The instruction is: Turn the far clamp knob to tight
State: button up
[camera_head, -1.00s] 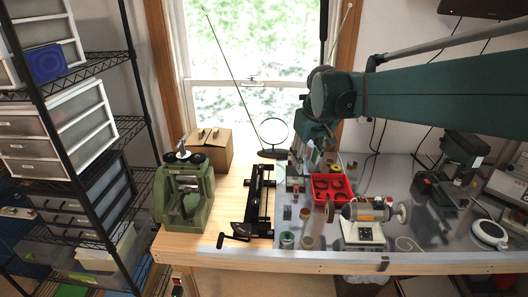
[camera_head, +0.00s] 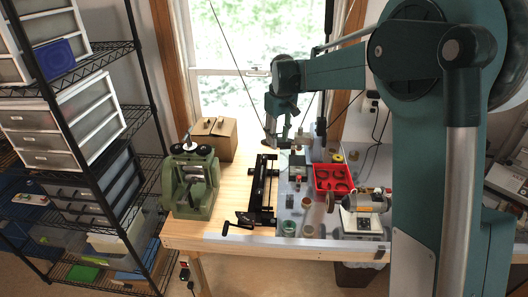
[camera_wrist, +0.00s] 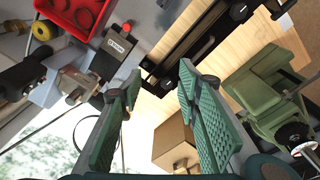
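A long black clamp-like fixture (camera_head: 262,190) lies on the wooden bench, running from front to back. A dark handle sticks out at its near end. In the wrist view the fixture (camera_wrist: 205,42) runs diagonally, with small dark round parts (camera_wrist: 150,66) at its far end. I cannot tell which of these is the far clamp knob or how it is set. My gripper (camera_wrist: 160,72) is open and empty, its green pads on either side of that far end in the picture. In the head view my gripper (camera_head: 273,138) hangs above the fixture's far end; contact does not show.
A green machine (camera_head: 190,185) and a cardboard box (camera_head: 212,137) stand left of the fixture. A red tray (camera_head: 328,188), small jars and a motor tool (camera_head: 372,200) stand right. A black-and-silver box (camera_wrist: 115,45) is close to my left finger. The window is behind.

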jog(key=n+p, duration=0.1)
jog(key=p, duration=0.2)
send_near(264, 156)
jog(key=shift+w+a+f+g, duration=0.1)
jog(key=shift+w+f+g, duration=0.2)
jog(key=shift+g, duration=0.2)
jog(key=shift+f, duration=3.85)
jog(key=c, duration=0.9)
